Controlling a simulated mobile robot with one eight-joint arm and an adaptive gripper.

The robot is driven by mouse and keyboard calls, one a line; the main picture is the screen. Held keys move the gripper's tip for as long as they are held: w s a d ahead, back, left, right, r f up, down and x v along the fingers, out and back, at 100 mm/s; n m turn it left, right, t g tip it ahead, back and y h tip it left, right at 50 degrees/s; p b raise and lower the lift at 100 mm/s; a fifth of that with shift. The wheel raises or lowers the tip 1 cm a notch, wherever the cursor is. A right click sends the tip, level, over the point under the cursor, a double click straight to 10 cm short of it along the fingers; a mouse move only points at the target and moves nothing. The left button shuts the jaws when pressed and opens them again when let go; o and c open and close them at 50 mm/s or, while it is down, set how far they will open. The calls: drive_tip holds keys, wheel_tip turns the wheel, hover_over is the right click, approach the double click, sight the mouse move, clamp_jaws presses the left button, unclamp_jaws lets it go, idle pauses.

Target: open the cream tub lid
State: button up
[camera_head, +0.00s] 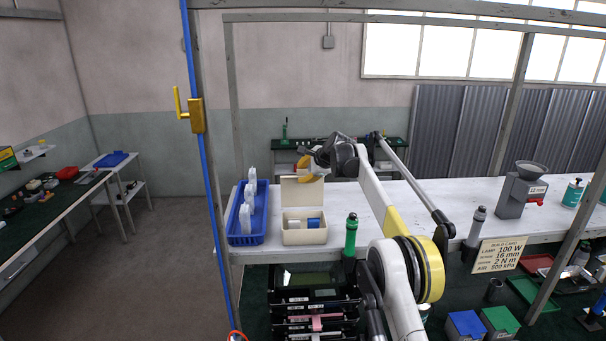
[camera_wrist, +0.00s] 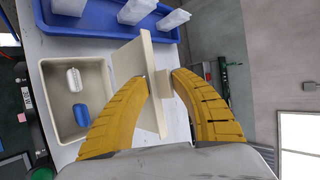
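The cream tub (camera_head: 304,236) stands on the white bench, and its lid (camera_head: 302,192) stands about upright at the back. In the wrist view the tub (camera_wrist: 57,126) is open, and the lid (camera_wrist: 132,62) rises beside it with a small tab (camera_wrist: 163,84) on its outer face. My gripper (camera_head: 309,170) is at the lid's upper edge. A white piece (camera_wrist: 73,79) and a blue piece (camera_wrist: 81,116) lie inside the tub.
A blue tray (camera_head: 247,238) with several white upright items stands just left of the tub. A grey hopper device (camera_head: 515,193) stands farther right. The bench between is mostly clear, below my arm.

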drive_tip(key=shift+w, duration=0.1)
drive_tip(key=v, duration=1.2)
drive_tip(key=shift+f, duration=0.1)
